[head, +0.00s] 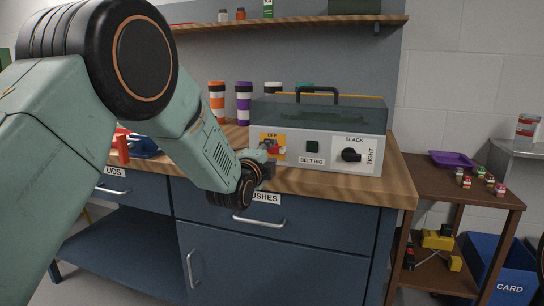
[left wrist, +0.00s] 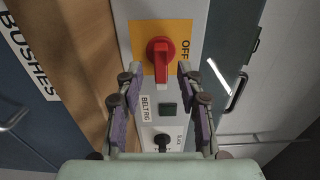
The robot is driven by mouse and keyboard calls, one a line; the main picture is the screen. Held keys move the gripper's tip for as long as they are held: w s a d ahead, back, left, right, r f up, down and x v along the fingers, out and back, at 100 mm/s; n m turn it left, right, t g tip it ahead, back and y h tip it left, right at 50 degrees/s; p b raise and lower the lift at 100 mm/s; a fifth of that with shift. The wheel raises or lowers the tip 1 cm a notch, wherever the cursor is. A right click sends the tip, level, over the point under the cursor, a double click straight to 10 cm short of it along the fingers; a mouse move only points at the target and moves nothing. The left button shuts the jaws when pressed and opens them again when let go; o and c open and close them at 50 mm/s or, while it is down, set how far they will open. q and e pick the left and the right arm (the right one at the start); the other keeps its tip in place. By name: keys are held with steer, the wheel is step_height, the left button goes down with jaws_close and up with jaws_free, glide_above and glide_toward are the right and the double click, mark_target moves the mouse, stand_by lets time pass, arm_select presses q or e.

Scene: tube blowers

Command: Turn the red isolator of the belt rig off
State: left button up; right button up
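The belt rig (head: 340,118) is a grey box with a clear cover on the wooden bench. Its red isolator (head: 277,149) sits on a yellow plate at the left of the front panel, with OFF printed above it. In the left wrist view the isolator (left wrist: 161,56) shows its handle turned sideways from OFF, towards the BELT RIG label. My left gripper (head: 267,162) is close in front of the isolator. In the left wrist view its fingers (left wrist: 155,74) are spread with a gap, near the handle's two sides; contact cannot be told. My right gripper is not in view.
A dark square button (head: 312,147) and a black SLACK/TIGHT knob (head: 350,155) are right of the isolator. Striped tubes (head: 243,103) stand behind, left of the rig. Drawers (head: 270,217) lie below the bench edge. A brown side table (head: 470,188) stands at the right.

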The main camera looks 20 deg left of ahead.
arm_select(q)
steer(key=shift+w+d, duration=0.1)
steer(key=shift+w, duration=0.8)
steer(key=shift+c, duration=0.3)
jaws_close()
